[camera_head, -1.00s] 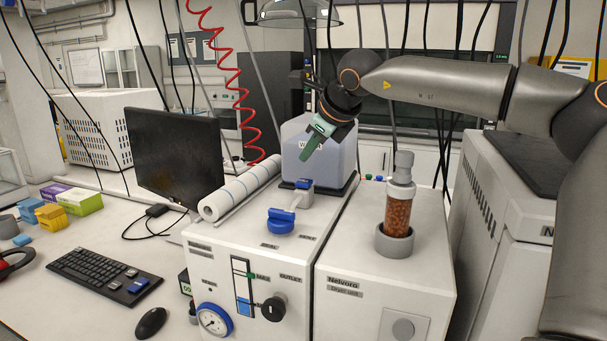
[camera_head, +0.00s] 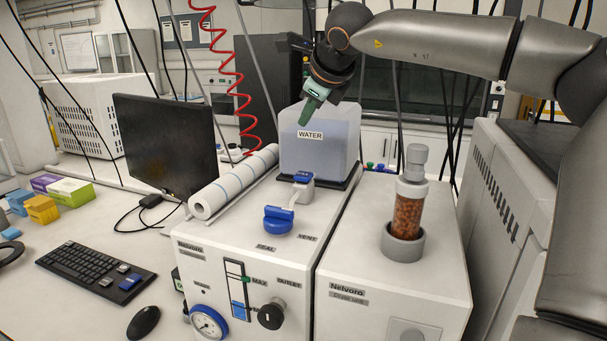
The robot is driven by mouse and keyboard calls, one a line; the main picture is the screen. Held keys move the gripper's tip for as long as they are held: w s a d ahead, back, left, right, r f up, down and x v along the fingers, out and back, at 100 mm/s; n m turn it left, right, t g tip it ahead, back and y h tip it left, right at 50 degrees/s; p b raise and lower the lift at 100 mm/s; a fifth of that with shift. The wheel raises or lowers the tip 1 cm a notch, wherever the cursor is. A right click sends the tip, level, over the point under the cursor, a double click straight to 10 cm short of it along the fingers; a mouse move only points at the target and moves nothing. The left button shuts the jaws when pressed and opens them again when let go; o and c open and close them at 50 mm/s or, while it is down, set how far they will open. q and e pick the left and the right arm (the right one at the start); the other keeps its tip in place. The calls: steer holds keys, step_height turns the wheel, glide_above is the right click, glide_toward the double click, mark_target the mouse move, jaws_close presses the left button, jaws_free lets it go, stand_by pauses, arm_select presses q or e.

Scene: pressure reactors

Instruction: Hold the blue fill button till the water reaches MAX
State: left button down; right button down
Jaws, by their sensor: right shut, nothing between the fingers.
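My right gripper (camera_head: 308,112) has green fingers, is shut and empty, and points down in front of the upper part of the clear WATER tank (camera_head: 330,155). A white reactor unit (camera_head: 240,250) stands below it. A level gauge (camera_head: 237,290) on its front shows blue at the bottom, below the green MAX mark. A blue knob (camera_head: 279,221) and a smaller blue-topped fitting (camera_head: 303,177) are on its top, well below the gripper. No readable label tells me which blue part is the fill button. My left gripper is not in view.
A Nelvoro dryer unit (camera_head: 360,265) with a column of orange beads (camera_head: 407,213) stands to the right. A paper roll (camera_head: 235,180) and a monitor (camera_head: 165,145) are to the left. A keyboard (camera_head: 90,270) and mouse (camera_head: 143,322) lie on the bench. Hoses hang behind.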

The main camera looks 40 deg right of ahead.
mark_target(303, 172)
step_height(303, 172, down, 4)
step_height(303, 172, down, 4)
steer(key=b, duration=0.3)
steer(key=shift+r, duration=0.1)
steer(key=shift+f+b, duration=0.5)
steer(key=shift+f, duration=0.1)
stand_by(1.5)
steer(key=shift+f+b, duration=0.3)
steer(key=shift+b, duration=0.2)
steer(key=shift+f+b, duration=0.55)
stand_by(4.0)
